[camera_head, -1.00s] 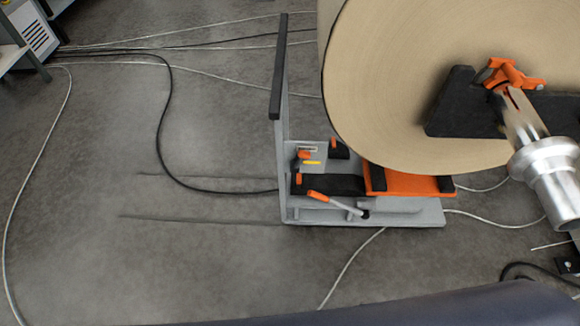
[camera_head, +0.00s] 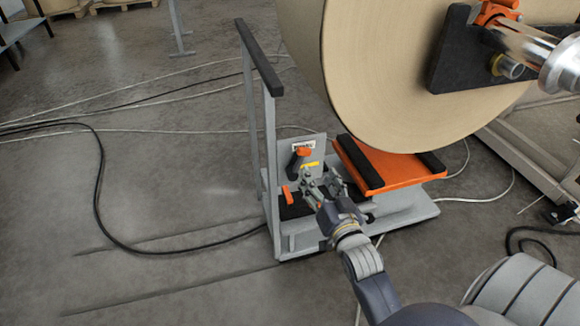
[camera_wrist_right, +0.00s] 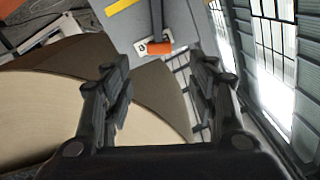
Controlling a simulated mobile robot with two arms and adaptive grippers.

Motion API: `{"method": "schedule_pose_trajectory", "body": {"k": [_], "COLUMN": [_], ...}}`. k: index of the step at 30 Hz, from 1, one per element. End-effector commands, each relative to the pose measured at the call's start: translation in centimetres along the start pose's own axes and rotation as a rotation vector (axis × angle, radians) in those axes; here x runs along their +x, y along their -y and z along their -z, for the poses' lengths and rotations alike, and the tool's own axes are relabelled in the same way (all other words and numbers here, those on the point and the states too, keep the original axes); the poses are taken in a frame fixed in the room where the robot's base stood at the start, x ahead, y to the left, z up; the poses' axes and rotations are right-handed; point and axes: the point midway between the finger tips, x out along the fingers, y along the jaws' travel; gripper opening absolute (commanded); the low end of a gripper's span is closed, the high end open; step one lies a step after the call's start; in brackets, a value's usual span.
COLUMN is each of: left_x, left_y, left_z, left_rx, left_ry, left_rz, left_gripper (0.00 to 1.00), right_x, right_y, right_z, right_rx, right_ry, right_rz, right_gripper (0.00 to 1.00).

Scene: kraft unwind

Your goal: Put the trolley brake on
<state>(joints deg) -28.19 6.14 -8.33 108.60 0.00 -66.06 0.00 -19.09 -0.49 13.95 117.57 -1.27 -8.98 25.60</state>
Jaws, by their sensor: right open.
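The trolley (camera_head: 420,212) stands on the floor, with a grey base, an upright push handle (camera_head: 259,60) at its left and an orange platform (camera_head: 372,166). A grey panel with a yellow strip bears an orange-tipped lever (camera_head: 302,151). A small orange pedal-like part (camera_head: 287,195) sits low on the handle side. I cannot tell which is the brake. My right gripper (camera_head: 322,178) is open and empty over the trolley, covering part of its base. In the right wrist view, an orange knob (camera_wrist_right: 159,48) shows beyond and between the open fingers (camera_wrist_right: 162,72). My left gripper is out of view.
A large kraft roll (camera_head: 375,80) hangs above the platform, held by a dark bracket (camera_head: 455,55) with a metal shaft. Cables (camera_head: 98,185) lie across the floor at left. The floor (camera_head: 190,190) left of the trolley is otherwise clear.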

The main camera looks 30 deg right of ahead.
Motion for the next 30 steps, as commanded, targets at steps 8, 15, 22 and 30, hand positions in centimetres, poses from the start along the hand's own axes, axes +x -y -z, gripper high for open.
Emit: {"method": "schedule_pose_trajectory", "body": {"k": [8, 15, 22, 30], "left_x": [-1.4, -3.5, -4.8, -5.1], "left_y": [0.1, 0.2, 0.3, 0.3], "left_z": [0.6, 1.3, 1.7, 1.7], "left_rx": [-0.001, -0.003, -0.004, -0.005], "left_ry": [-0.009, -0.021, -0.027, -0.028], "left_rz": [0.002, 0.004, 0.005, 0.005], "left_gripper": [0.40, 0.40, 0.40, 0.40], "right_x": [3.8, 8.1, 10.3, 10.7], "right_y": [0.1, 0.1, 0.1, 0.1], "right_z": [0.2, 0.1, 0.1, 0.1], "right_rx": [-0.002, -0.001, -0.001, -0.001], "right_ry": [-0.005, -0.003, -0.002, 0.000], "right_rz": [0.003, 0.003, 0.003, 0.002], "right_gripper": [0.53, 0.53, 0.53, 0.53]}}
